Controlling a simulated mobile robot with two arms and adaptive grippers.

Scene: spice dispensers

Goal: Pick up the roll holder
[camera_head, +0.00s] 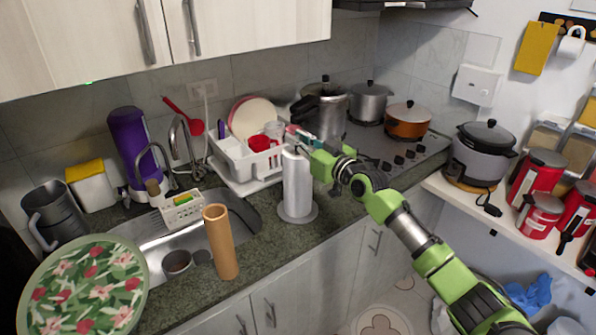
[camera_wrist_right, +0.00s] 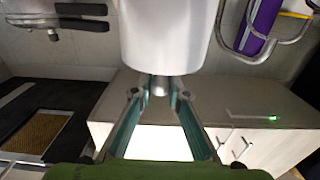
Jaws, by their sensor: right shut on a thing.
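The roll holder (camera_head: 298,185) is a pale upright cylinder on a round grey base, at the counter's front edge in the head view. In the right wrist view the roll holder (camera_wrist_right: 168,38) fills the top middle, with a small grey knob at its end between my fingertips. My right gripper (camera_head: 295,138) is at the top of the roll holder, and in the wrist view my right gripper (camera_wrist_right: 158,88) is shut on that knob. Whether the base touches the counter is hard to tell. My left gripper is not in view.
A white dish rack (camera_head: 244,165) stands close behind the roll holder. A brown cylinder (camera_head: 220,243) stands by the sink (camera_head: 150,262) to the left. A steel pot (camera_head: 328,108) and an orange pot (camera_head: 407,120) are on the stove. The counter right of the holder is fairly clear.

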